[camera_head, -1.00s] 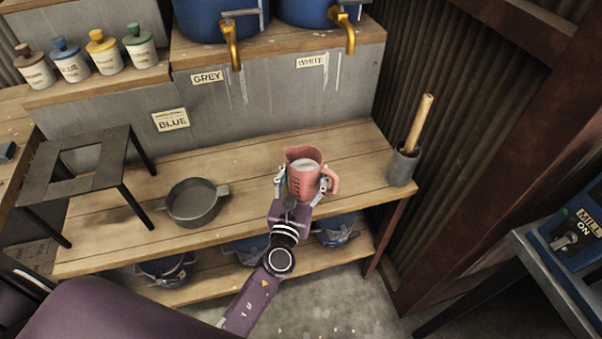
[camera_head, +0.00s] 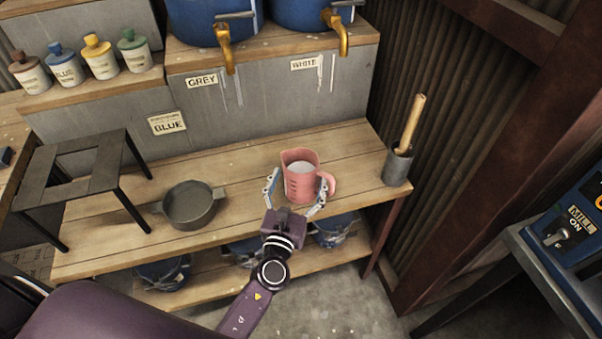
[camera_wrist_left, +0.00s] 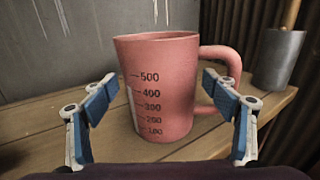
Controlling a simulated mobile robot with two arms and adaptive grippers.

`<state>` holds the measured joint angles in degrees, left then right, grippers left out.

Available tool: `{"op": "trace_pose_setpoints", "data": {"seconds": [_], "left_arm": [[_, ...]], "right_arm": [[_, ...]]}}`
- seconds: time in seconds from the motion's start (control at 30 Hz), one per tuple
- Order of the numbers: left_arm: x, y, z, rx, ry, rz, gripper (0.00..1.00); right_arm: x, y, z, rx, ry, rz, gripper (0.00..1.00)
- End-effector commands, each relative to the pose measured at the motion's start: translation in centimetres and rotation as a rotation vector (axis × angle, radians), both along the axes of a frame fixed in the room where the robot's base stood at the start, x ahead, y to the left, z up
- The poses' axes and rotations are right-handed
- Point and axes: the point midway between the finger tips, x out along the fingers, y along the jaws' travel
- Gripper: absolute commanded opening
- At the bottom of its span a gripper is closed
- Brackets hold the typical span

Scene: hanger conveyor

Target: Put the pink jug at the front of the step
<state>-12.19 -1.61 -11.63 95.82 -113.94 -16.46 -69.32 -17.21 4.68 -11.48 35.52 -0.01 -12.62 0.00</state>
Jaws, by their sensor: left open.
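The pink jug (camera_head: 299,180) stands upright on the wooden step (camera_head: 245,180), towards its right part, with pale contents inside. Its handle points right. My left gripper (camera_head: 296,198) is open at the near side of the jug, its fingers spread to either side. In the left wrist view the jug (camera_wrist_left: 165,85) shows black measure marks from 100 to 500. There the blue finger pads of my left gripper (camera_wrist_left: 168,110) stand apart from the jug's body; the right finger is near the handle. My right gripper is not in view.
A dark pan (camera_head: 190,205) and a black metal stand (camera_head: 75,190) are left of the jug. A grey pot with a wooden-handled tool (camera_head: 398,165) stands at the step's right end. Blue buckets (camera_head: 335,230) sit on the shelf below. Blue tanks with brass taps (camera_head: 228,52) are above.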

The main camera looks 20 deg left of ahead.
Motion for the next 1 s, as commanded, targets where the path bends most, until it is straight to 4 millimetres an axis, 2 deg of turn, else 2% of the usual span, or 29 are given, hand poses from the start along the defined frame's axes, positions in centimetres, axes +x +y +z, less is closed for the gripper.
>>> {"op": "trace_pose_setpoints", "data": {"seconds": [0.1,0.33,0.9,1.0], "left_arm": [[-2.3,-0.2,-0.1,0.001,0.002,-0.002,0.79],[-4.9,-0.4,0.0,0.0,-0.001,-0.002,0.79],[-5.3,-0.4,0.1,-0.001,-0.001,-0.001,0.79],[-5.3,-0.4,0.8,-0.001,-0.001,-0.001,0.79]], "right_arm": [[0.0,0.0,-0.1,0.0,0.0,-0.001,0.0],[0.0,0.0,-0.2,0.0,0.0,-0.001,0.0],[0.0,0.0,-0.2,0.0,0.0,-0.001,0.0],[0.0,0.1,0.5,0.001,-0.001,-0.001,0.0]]}}
